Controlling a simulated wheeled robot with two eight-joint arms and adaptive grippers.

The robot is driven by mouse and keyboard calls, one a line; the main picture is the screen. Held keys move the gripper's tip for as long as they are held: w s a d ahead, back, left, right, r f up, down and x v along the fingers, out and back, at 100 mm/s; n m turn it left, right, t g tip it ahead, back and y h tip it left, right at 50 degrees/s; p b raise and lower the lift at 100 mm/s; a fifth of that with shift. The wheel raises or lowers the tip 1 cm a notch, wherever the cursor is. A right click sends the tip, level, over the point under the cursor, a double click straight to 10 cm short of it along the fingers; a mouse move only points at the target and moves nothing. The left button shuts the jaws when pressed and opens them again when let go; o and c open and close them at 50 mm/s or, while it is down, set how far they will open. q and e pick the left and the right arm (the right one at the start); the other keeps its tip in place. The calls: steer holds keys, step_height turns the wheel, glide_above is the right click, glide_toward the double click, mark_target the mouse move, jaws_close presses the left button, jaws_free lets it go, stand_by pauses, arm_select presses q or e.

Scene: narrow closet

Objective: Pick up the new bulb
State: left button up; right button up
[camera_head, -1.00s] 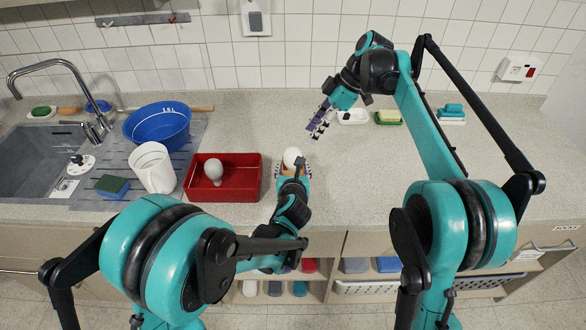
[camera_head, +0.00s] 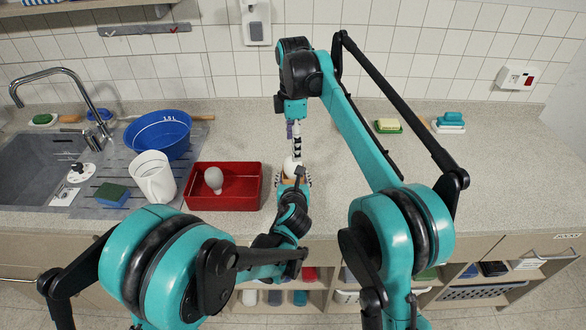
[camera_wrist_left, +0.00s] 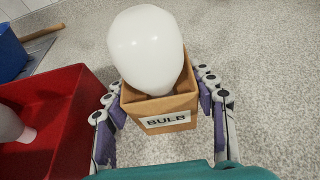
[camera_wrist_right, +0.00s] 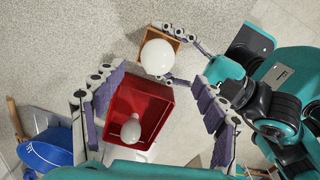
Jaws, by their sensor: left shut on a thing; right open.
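The new bulb (camera_wrist_left: 146,50) is white and round and stands in an open cardboard box (camera_wrist_left: 168,120) labelled BULB. In the head view the bulb (camera_head: 292,164) shows above the box on the counter. My left gripper (camera_wrist_left: 162,102) is shut on the box, with fingers along both sides. My right gripper (camera_head: 296,145) is open and empty, just behind and above the bulb. In the right wrist view its fingers are spread apart, and the bulb (camera_wrist_right: 158,57) lies beyond them, not between the pads.
A red tray (camera_head: 240,203) holding another white bulb (camera_head: 214,179) stands left of the box. Further left are a white cup (camera_head: 153,178), a blue basin (camera_head: 158,135), a sponge (camera_head: 112,194) and the sink. The counter to the right is mostly clear, with a soap dish (camera_head: 389,126).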

mark_target(294, 163)
steer(key=f, duration=0.8)
steer(key=shift+w+d+f, duration=0.1)
steer(key=shift+w+f, duration=0.1)
steer(key=shift+w, duration=0.05)
steer(key=c, duration=1.3)
